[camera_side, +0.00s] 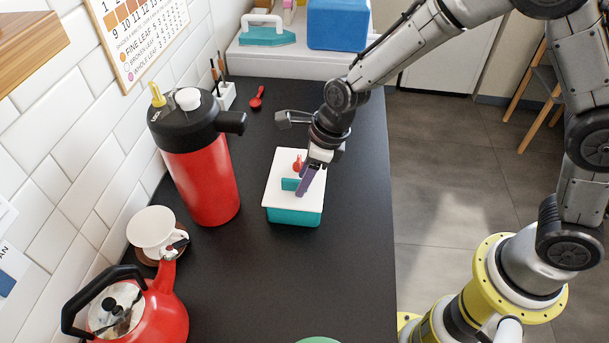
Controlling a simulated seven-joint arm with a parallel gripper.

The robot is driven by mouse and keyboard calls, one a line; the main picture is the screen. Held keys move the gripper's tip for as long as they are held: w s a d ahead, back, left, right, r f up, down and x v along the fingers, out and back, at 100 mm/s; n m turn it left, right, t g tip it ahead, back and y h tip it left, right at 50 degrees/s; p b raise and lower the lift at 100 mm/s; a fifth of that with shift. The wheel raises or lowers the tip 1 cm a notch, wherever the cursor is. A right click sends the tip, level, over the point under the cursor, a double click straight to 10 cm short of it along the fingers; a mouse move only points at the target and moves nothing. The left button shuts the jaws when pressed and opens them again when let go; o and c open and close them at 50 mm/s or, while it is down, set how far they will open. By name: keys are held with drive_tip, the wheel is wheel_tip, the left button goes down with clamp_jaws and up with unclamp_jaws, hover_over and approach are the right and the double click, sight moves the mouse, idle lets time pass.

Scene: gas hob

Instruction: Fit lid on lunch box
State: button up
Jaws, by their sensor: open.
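The lunch box (292,216) is a teal box standing upright on the black counter in the middle of the side view. A white lid (282,199) lies over its top, with a teal handle block and a red part on it. I cannot tell whether the lid is pressed fully down. My gripper (302,182) is just above the lid, reaching down from the upper right. Its fingers are open beside the teal handle. The arm's end hides part of the lid's right side.
A tall red flask (203,170) stands left of the box. A red kettle (160,312) and a white cup (152,228) are nearer the front left. A red spoon (257,98) lies behind.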

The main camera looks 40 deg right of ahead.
drive_tip(key=v, duration=1.4)
drive_tip(key=shift+w, duration=0.1)
drive_tip(key=s+d+r+n+t, duration=0.3)
drive_tip(key=s+d+r, duration=0.4)
drive_tip(key=d+r, duration=0.25)
drive_tip(key=s+d+f+n+h, duration=0.1)
drive_tip(key=s+d+f+n, duration=0.1)
drive_tip(key=s+n, duration=0.5)
drive_tip(key=s+d+f+n+h, duration=0.1)
drive_tip(key=s+d+n, duration=0.3)
drive_tip(key=n, duration=1.3)
drive_tip(key=s+f, duration=0.1)
drive_tip(key=s, duration=0.2)
drive_tip(key=shift+h, duration=0.3)
drive_tip(key=shift+s+f, duration=0.1)
